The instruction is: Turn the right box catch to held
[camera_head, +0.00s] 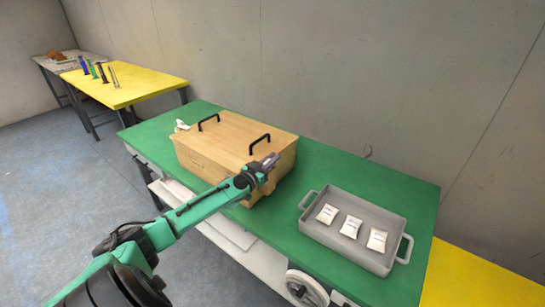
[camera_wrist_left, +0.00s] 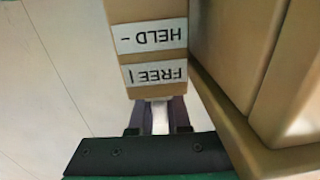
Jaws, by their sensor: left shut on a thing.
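The wooden box (camera_head: 225,150) stands on the green table with its lid on. My left gripper (camera_head: 268,161) is at the box's right end. In the left wrist view, the left gripper (camera_wrist_left: 160,104) is shut on a pale piece, the right box catch (camera_wrist_left: 160,118), close beside the box. The catch's upper part is hidden. Next to it are two upside-down labels, a "HELD –" label (camera_wrist_left: 150,36) and a "FREE |" label (camera_wrist_left: 155,73). The visible part of the catch runs up and down in this view. My right gripper is not in view.
Two black handles (camera_head: 259,143) rise from the lid. A small white piece (camera_head: 182,125) shows at the box's left end. A grey tray (camera_head: 383,262) with three white packets (camera_head: 351,227) stands on the green table (camera_head: 410,195) at right. A yellow table (camera_head: 140,82) stands at far left.

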